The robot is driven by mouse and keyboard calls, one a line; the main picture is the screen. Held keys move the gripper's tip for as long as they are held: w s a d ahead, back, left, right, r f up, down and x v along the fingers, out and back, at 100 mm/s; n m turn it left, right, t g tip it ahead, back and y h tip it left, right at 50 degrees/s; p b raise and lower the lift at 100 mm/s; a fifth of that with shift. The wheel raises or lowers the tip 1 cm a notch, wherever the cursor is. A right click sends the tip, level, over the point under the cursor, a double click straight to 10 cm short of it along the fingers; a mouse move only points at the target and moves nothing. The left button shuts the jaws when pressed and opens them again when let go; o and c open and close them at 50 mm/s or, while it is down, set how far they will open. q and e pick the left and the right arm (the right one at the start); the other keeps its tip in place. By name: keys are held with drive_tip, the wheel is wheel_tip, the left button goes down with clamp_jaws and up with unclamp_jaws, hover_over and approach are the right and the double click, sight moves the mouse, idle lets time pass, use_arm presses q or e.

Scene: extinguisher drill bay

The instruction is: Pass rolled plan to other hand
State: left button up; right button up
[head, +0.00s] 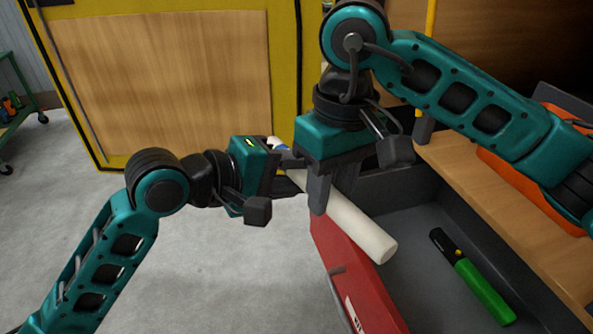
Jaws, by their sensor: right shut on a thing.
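The rolled plan (357,229) is a white tube lying aslant in the middle of the view, with a bit of blue near its far end. My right gripper (319,196) comes down from above and is shut on the tube around its middle. My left gripper (292,181) reaches in from the left, its fingers close to the far part of the tube. The fingers partly overlap the tube and the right gripper in the picture, so I cannot tell whether they are open or touch it.
Below the tube are a red panel (345,270) and a dark grey tray (420,215) holding a green and black cylinder (475,280). A wooden ledge (480,190) with an orange object (510,185) lies right. A yellow-framed wooden panel (165,85) stands behind.

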sight(335, 189)
use_arm(q)
drive_tip(key=c, duration=0.3)
drive_tip(key=shift+c, duration=0.3)
use_arm(e)
drive_tip(key=o, duration=1.1)
drive_tip(key=shift+o, duration=0.2)
wheel_tip(335, 189, up, 12)
drive_tip(key=shift+w+d, duration=0.2)
drive_tip(key=shift+d, duration=0.1)
